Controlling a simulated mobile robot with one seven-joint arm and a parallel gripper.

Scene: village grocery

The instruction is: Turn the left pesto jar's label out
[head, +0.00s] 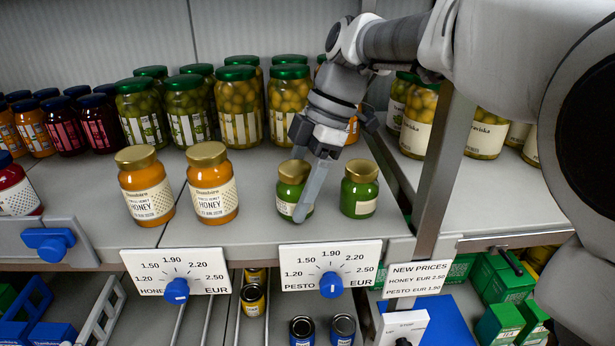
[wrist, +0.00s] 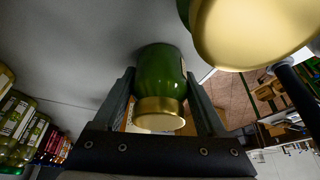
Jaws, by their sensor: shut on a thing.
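The left pesto jar (head: 290,193) is green with a gold lid and stands upright on the shelf. A pale label shows low on its front, partly covered by a finger of my gripper (head: 300,200). My gripper comes down from above and is shut on this jar.
Two honey jars (head: 147,190) (head: 212,186) stand to the left. Green-lidded jars (head: 238,105) stand behind. A metal post (head: 445,150) rises to the right. The pesto price dial (head: 331,272) is on the shelf's front edge below.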

